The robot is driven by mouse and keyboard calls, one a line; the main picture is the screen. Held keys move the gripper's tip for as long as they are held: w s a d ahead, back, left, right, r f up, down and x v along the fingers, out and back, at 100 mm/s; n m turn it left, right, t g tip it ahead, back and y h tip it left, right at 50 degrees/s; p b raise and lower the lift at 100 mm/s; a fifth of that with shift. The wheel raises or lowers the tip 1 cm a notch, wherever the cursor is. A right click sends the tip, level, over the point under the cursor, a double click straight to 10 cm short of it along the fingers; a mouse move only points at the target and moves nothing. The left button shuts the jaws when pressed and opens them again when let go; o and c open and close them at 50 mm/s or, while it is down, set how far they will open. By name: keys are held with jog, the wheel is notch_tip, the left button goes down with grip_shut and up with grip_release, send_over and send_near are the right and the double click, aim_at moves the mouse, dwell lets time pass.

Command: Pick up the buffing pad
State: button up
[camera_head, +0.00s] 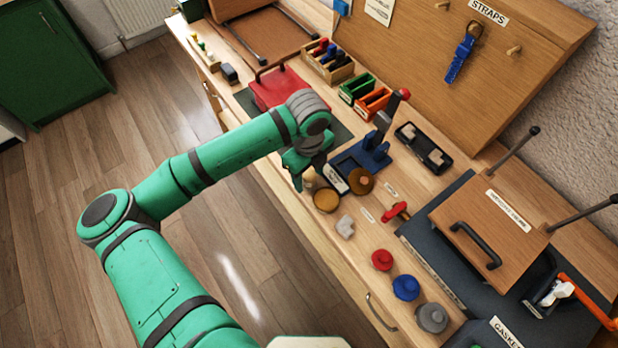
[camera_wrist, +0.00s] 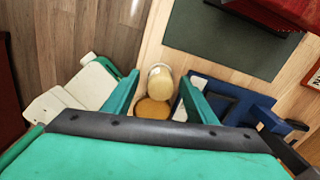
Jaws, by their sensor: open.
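A small cream, rounded piece (camera_wrist: 160,78) stands on the bench between my open fingers in the wrist view; it looks like the buffing pad, though no label shows. In the head view the same cream piece (camera_head: 309,180) is partly hidden by my gripper (camera_head: 308,170). My gripper also shows in the wrist view (camera_wrist: 159,86), with its two green fingers apart on either side of the piece. I cannot tell whether they touch it. A tan disc (camera_wrist: 152,111) sits close beside the cream piece, partly hidden by my gripper body.
The tan disc (camera_head: 326,201) and a brown disc (camera_head: 361,181) lie close by. A blue press stand (camera_head: 374,147) is just beyond my gripper. Red (camera_head: 382,260), blue (camera_head: 406,287) and grey (camera_head: 432,318) knobs line the bench's front. A dark green mat (camera_wrist: 225,40) lies flat behind.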

jog(key=shift+w, duration=0.1)
jog(key=c, duration=1.1)
jog(key=shift+d, duration=0.15)
jog(key=shift+c, duration=0.2)
jog(key=shift+r, duration=0.55)
jog(key=s+a+r, duration=0.2)
jog(key=s+r, duration=0.9)
jog(key=s, duration=0.3)
jog(key=shift+a+r, duration=0.4)
jog(key=shift+o, duration=0.4)
